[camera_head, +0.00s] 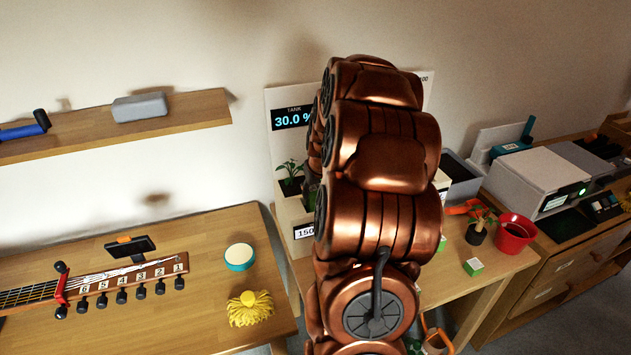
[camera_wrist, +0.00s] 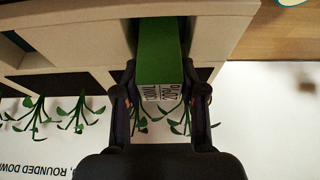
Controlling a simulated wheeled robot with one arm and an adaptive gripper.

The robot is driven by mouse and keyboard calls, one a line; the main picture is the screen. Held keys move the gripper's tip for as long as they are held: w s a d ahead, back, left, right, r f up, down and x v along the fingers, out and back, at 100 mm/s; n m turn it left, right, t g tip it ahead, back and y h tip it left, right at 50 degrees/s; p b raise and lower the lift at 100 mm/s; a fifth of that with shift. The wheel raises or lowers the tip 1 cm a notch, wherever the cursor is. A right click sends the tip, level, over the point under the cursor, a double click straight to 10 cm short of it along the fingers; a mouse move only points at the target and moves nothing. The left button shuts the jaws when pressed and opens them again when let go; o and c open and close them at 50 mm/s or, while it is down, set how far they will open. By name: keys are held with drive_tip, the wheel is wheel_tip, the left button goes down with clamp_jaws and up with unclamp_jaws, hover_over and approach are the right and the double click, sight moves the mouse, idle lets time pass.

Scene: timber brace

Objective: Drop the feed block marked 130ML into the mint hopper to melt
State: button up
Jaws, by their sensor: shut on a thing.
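In the wrist view my gripper (camera_wrist: 160,92) is shut on a green block (camera_wrist: 160,48), one finger on each side. The block has a white printed label that appears upside down and is too blurred to read surely, so I cannot confirm 130ML. The block's far end overlaps a pale ledge (camera_wrist: 85,30); I cannot tell whether they touch. I cannot make out a mint hopper.
Potted plants (camera_head: 290,178) stand in the tank unit. A small green-and-white block (camera_head: 473,266) and a red pot (camera_head: 513,233) stand right of my arm. A guitar headstock (camera_head: 130,280), a teal-rimmed tub (camera_head: 239,257) and a yellow tuft (camera_head: 250,308) are on the left table.

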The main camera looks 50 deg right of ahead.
drive_tip(key=shift+f, duration=0.35)
drive_tip(key=o, duration=1.3)
drive_tip(key=shift+r, duration=0.1)
drive_tip(key=v, duration=1.2)
drive_tip(key=shift+s, duration=0.1)
